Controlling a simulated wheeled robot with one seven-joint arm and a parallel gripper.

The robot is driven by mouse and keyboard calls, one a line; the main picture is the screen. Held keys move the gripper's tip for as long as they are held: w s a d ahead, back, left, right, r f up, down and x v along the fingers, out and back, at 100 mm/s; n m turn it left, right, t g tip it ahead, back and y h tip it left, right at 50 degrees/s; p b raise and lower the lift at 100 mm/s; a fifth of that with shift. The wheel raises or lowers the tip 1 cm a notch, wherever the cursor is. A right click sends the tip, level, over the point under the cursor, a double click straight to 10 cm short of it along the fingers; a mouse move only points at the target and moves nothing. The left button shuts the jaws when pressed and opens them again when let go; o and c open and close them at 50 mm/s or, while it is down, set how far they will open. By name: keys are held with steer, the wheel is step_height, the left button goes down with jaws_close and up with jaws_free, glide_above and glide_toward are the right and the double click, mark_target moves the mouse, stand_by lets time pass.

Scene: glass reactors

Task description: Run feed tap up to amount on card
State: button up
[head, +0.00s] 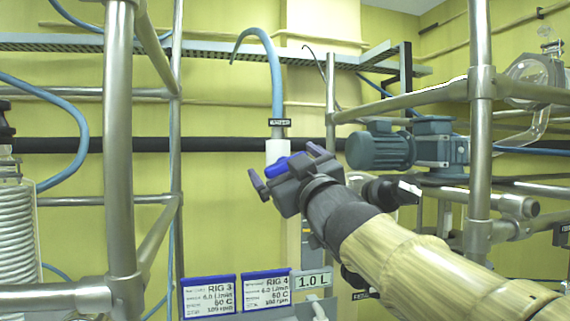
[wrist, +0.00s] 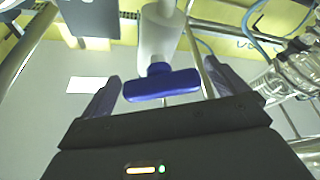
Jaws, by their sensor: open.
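A blue T-shaped tap handle (head: 284,165) sits at the lower end of a white upright tube (head: 277,149), fed by a blue hose (head: 272,70) from above. In the wrist view the blue handle (wrist: 162,86) lies crosswise between my fingers, with gaps on both sides. My gripper (head: 290,170) is open around it; I see no contact. Two blue-topped cards hang below: a RIG 3 card (head: 209,296) on the left and another rig card (head: 266,292) on the right. Their small print is hard to read; the left shows about 6.0 L/min. No flow scale is readable.
Steel frame posts (head: 119,150) stand left and right (head: 481,120) of my arm. A grey-blue motor (head: 400,146) is behind my arm on the right. Coiled glassware (head: 14,220) is at far left.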

steer(key=shift+s, duration=0.2)
steer(key=shift+c, duration=0.5)
steer(key=shift+w, duration=0.1)
steer(key=c, duration=0.9)
steer(key=shift+f, duration=0.1)
steer(key=shift+f+m+b, duration=0.1)
steer(key=shift+m+b, duration=0.3)
steer(key=shift+b, duration=0.2)
steer(key=shift+f+m+h+b, duration=0.1)
steer(key=shift+m+h+b, duration=0.2)
steer(key=shift+m+b, duration=0.55)
steer(key=m+t+h+b, duration=0.1)
steer(key=m+b, duration=0.1)
steer(key=b, duration=0.3)
steer(key=shift+d+m+h, duration=0.1)
steer(key=shift+m+h, duration=0.25)
steer(key=shift+h, duration=0.05)
steer(key=shift+r+m, duration=0.35)
steer(key=shift+m, duration=0.15)
steer(key=shift+m+t+h+p, duration=0.3)
steer(key=shift+m+h+p, duration=0.1)
steer(key=shift+p, duration=0.2)
